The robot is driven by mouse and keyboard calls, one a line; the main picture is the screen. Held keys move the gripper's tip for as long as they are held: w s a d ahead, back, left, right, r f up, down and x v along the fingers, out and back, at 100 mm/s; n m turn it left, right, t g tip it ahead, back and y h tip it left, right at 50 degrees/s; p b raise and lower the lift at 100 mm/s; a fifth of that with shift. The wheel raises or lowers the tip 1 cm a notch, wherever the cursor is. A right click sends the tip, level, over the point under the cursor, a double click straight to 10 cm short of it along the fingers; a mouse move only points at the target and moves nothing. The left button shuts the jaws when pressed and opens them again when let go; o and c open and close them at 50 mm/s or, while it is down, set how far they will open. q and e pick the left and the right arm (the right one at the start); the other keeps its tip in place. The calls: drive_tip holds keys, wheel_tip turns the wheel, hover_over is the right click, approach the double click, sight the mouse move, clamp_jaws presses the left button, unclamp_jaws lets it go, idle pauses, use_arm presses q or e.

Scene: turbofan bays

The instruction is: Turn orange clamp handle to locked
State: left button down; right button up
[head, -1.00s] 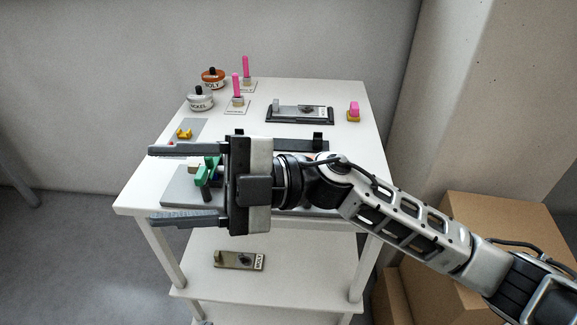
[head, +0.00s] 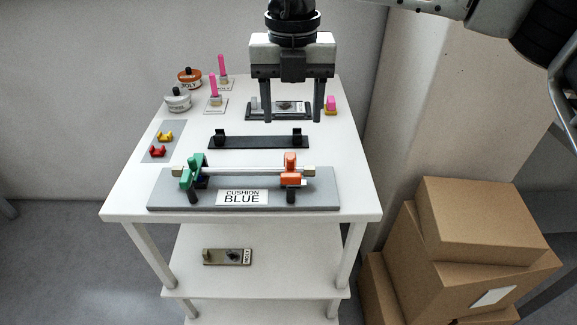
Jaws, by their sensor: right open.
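The orange clamp (head: 290,168) stands at the right end of a grey fixture board (head: 165,195). An orange block sticks out at its front, above a black post; I cannot tell whether its handle is locked. A green clamp (head: 187,172) stands at the left end. A thin metal rod (head: 245,170) runs between the two clamps. A label reading CUSHION BLUE (head: 242,197) lies in front of the rod. My right gripper (head: 293,118) points down, open and empty, behind and apart from the orange clamp. My left gripper is out of view.
A black rack (head: 258,142) lies behind the fixture, with a grey-and-black device (head: 285,107) further back. Red and yellow pieces (head: 161,143) lie at left. Canisters (head: 178,98) and pink pegs (head: 214,88) stand at back left. Cardboard boxes (head: 485,225) stand right of the white table.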

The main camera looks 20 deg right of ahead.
sight(291, 175)
wheel_tip(291, 175, down, 14)
drive_tip(key=shift+r+p, duration=0.25)
drive_tip(key=shift+p, duration=0.65)
drive_tip(key=shift+c, duration=0.4)
drive_tip(key=c, duration=0.9)
